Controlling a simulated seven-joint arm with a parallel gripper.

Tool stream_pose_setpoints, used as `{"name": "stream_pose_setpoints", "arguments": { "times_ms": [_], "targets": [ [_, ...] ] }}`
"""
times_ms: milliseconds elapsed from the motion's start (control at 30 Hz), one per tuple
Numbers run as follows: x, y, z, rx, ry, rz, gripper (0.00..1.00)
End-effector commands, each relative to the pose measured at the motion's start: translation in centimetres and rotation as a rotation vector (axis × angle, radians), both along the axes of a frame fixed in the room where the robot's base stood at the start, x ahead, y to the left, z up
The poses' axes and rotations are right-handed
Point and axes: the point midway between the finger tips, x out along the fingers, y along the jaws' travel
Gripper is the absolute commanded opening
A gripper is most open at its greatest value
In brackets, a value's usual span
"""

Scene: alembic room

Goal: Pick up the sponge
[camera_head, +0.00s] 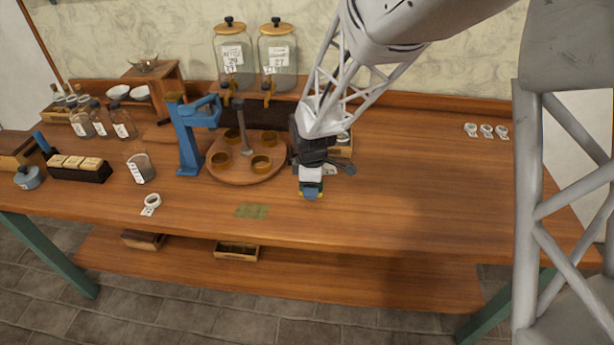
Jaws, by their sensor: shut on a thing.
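My gripper (311,184) points down over the middle of the wooden table, right of the round wooden tray. It is shut on a small block with blue and yellow-green showing at its lower end, which I take to be the sponge (312,194). The fingers and wrist hide most of the block. I cannot tell whether it touches the table.
The round tray (215,172) with several brown cups stands left of my gripper, beside a blue press (188,140). A flat green patch (252,211) lies near the front edge.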

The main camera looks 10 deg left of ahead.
Motion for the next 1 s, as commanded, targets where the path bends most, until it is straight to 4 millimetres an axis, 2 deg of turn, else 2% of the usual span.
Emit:
{"name": "stream_pose_setpoints", "arguments": {
  "times_ms": [200,500,700,1000],
  "targets": [
    [-3.4,-1.4,0.4,0.0,-0.001,0.0,0.2],
    [-6.9,-2.8,0.7,0.0,-0.001,0.0,0.2],
    [-8.1,-3.4,0.8,0.0,0.0,0.0,0.2],
    [-8.6,-3.6,0.9,0.0,0.0,0.0,0.2]
  ]
}}
